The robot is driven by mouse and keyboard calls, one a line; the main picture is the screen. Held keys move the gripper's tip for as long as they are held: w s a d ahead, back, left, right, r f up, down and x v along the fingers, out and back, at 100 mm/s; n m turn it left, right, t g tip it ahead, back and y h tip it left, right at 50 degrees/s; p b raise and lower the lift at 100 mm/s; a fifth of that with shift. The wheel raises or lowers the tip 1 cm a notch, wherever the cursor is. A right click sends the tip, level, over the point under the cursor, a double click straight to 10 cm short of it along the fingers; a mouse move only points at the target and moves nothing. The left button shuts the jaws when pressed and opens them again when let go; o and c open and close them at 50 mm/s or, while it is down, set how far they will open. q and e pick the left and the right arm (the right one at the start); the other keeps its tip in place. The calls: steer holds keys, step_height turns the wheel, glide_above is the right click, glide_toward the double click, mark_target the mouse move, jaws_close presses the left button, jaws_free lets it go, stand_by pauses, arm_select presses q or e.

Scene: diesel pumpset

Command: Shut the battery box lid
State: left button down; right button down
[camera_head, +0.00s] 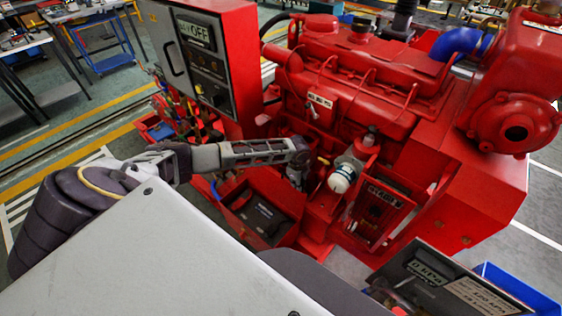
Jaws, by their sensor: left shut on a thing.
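The red battery box (239,222) sits low in front of the pumpset, left of centre. It is open, with a dark battery (262,215) showing inside. Its red lid (277,188) stands raised at the back of the box. My left arm reaches in from the left across the box. My left gripper (296,174) is at the lid's upper right edge, shut on it; its fingertips are small and partly hidden by the wrist. My right gripper is not in view.
The red engine (350,85) fills the back. A control cabinet (205,55) stands behind my left arm. A dark kPa panel (445,285) is at lower right.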

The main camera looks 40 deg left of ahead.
arm_select(q)
steer(key=shift+s+a+p, duration=0.1)
steer(key=shift+s+p, duration=0.55)
steer(key=shift+s, duration=0.3)
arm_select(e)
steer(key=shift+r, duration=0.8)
arm_select(q)
steer(key=shift+s+f, duration=0.1)
steer(key=shift+s, duration=0.1)
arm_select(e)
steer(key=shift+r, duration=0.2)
arm_select(q)
steer(key=shift+s+f+p, duration=0.1)
steer(key=shift+s+p, duration=0.75)
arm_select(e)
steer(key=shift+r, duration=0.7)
